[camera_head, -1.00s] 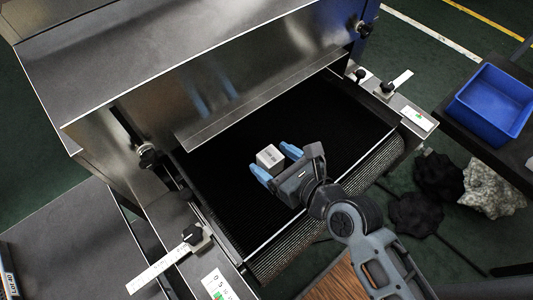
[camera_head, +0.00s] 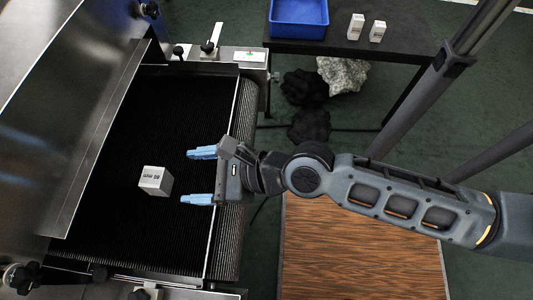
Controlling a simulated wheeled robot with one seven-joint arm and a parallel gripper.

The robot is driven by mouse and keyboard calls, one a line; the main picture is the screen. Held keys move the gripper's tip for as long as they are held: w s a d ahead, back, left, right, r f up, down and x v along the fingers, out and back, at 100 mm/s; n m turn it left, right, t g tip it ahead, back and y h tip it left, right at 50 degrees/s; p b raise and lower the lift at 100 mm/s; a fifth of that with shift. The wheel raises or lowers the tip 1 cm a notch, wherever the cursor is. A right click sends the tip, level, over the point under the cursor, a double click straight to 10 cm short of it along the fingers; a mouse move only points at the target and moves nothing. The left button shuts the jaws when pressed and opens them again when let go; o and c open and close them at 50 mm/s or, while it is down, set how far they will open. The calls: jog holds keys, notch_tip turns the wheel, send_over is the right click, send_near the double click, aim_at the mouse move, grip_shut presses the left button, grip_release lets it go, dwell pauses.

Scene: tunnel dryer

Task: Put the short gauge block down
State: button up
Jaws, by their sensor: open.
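The gauge block (camera_head: 155,181) is a small pale block with dark lettering on its side, too small to read surely. It rests on the black mesh belt (camera_head: 120,125) of the dryer, just in front of the raised metal hood. My gripper (camera_head: 188,176) is open and empty, to the right of the block. Its two blue fingers point left toward the block, with a gap between their tips and the block. The fingers are over the belt near its right end.
The metal hood (camera_head: 95,130) stands left of the block. A clamp with a scale (camera_head: 209,46) sits on the far side rail. Beyond are a dark table with a blue bin (camera_head: 298,18) and two white blocks (camera_head: 356,27) (camera_head: 377,31). Dark and speckled lumps lie below it.

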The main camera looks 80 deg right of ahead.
jog(key=s+r+n, duration=0.4)
jog(key=s+n, duration=0.3)
jog(key=n, duration=1)
jog(key=s+r+n+t, duration=0.1)
jog(key=s+r+n, duration=0.4)
jog(key=n, duration=1.2)
jog(key=shift+s, duration=1.1)
